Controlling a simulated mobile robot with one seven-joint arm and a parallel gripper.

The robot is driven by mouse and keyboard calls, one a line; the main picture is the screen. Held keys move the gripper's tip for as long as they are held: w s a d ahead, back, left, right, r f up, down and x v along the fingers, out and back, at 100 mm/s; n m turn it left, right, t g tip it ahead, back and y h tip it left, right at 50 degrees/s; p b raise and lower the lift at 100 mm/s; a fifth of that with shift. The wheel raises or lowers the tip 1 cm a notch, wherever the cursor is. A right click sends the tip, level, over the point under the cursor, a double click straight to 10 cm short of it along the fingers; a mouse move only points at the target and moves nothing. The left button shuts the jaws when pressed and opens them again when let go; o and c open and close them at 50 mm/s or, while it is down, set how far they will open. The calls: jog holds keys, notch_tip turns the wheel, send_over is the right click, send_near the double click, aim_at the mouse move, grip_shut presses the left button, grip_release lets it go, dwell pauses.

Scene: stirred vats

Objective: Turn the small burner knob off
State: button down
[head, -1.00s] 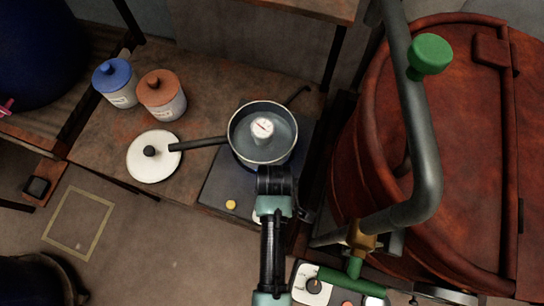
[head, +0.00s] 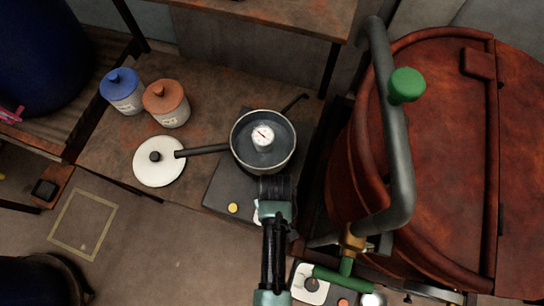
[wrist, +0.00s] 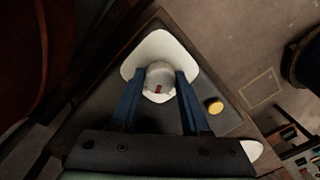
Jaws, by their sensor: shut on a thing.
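The small burner knob (wrist: 159,74) is a pale grey round knob with a red mark, set on a white plate (wrist: 152,45) on the dark burner's front. In the wrist view my gripper (wrist: 160,84) has its two blue fingers on either side of the knob, shut on it. In the head view my gripper (head: 276,190) is at the front of the dark burner (head: 225,187), just below the pot, and hides the knob. A yellow round button or light (head: 233,208) sits left of it, and also shows in the wrist view (wrist: 214,106).
A long-handled pot (head: 275,166) with liquid and a dial thermometer (head: 262,137) stands on the burner, close to my gripper. A white lid (head: 160,174) and two lidded jars (head: 122,98) are left. A large red-brown vat (head: 440,150) and grey pipe (head: 400,160) crowd the right.

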jog(key=m+p, duration=0.2)
jog(key=m, duration=0.3)
jog(key=shift+m, duration=0.3)
dwell(0.4)
jog(key=shift+c, duration=1.9)
grip_release()
jog(key=shift+r+p, duration=0.1)
jog(key=shift+p, duration=0.2)
notch_tip(320, 180, up, 13)
jog(key=shift+d, duration=0.2)
